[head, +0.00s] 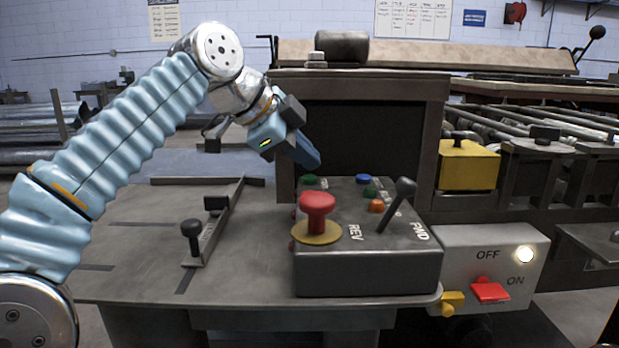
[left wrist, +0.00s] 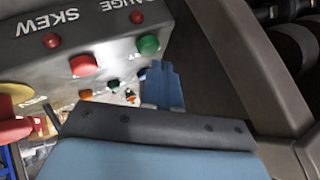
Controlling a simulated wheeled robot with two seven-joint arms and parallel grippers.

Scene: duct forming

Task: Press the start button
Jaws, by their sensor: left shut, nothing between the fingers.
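A dark grey control box (head: 365,265) stands on the metal table. A green button (head: 310,180) sits at its back left; no start label is readable. In the left wrist view, a green button (left wrist: 148,44) shows on the box near a red button (left wrist: 83,65). My left gripper (head: 312,162) points down and right, just above and behind the green button in the head view. Its blue fingers are together and empty, and they show in the left wrist view (left wrist: 163,82) below and right of the green button. Contact is not visible. My right gripper is out of view.
A red mushroom button on a yellow base (head: 318,237) stands at the box's front left. A black lever (head: 400,195) rises at its right. Blue and orange buttons lie between. A dark machine housing (head: 360,135) stands close behind. An OFF/ON switch box (head: 490,265) is lower right.

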